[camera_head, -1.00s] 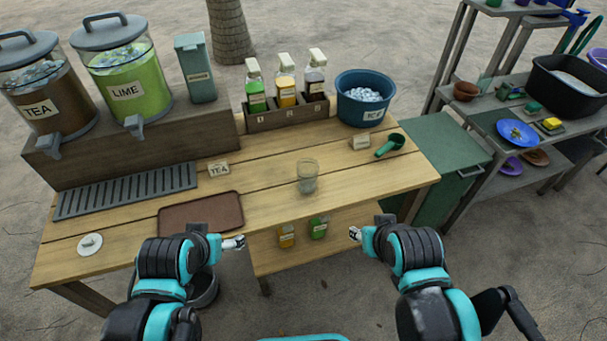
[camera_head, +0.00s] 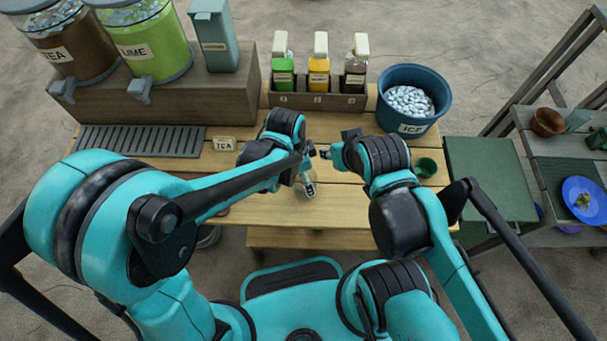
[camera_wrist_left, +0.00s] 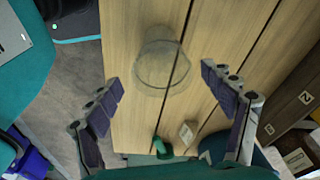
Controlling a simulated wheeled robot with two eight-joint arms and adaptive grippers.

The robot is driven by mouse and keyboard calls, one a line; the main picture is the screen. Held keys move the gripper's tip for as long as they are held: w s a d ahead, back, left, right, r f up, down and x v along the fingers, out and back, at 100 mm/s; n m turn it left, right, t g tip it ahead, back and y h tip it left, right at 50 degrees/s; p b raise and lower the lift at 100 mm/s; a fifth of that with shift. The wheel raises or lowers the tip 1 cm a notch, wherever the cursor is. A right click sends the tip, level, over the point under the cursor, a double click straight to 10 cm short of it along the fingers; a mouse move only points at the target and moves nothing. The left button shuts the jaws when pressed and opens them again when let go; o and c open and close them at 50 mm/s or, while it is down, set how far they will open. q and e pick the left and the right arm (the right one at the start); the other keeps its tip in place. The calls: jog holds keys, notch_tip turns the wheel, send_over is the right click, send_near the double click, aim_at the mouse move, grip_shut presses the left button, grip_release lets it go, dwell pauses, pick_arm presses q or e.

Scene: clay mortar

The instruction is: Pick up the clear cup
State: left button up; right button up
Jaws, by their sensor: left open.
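The clear cup (camera_head: 308,188) stands on the wooden table, partly covered by my left arm in the head view. In the left wrist view the cup (camera_wrist_left: 160,62) shows beyond and between the two spread fingers. My left gripper (camera_wrist_left: 160,92) is open and empty, with no finger touching the cup. In the head view my left gripper (camera_head: 308,152) is small and partly hidden at the end of its arm, close to the cup. My right gripper (camera_head: 326,153) is just right of it, above the table; whether it is open or shut is unclear.
A blue ice bucket (camera_head: 416,92) and a bottle rack (camera_head: 318,100) stand at the back. A green scoop (camera_head: 426,167) lies right of my right arm. The lime dispenser (camera_head: 150,45) and a drip grate (camera_head: 140,140) are at left. My two grippers are close together.

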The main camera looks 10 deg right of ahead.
pick_arm(q)
jog(key=f+b, duration=0.1)
jog(key=f, duration=0.1)
jog(key=f+b, duration=0.1)
jog(key=f, duration=0.2)
jog(key=d+f+b, duration=0.1)
jog(key=f, duration=0.1)
jog(key=shift+w+f+b, duration=0.2)
jog(key=shift+b, duration=0.1)
jog(key=shift+r, duration=0.1)
jog(key=shift+c, duration=0.7)
jog(key=c, duration=1.1)
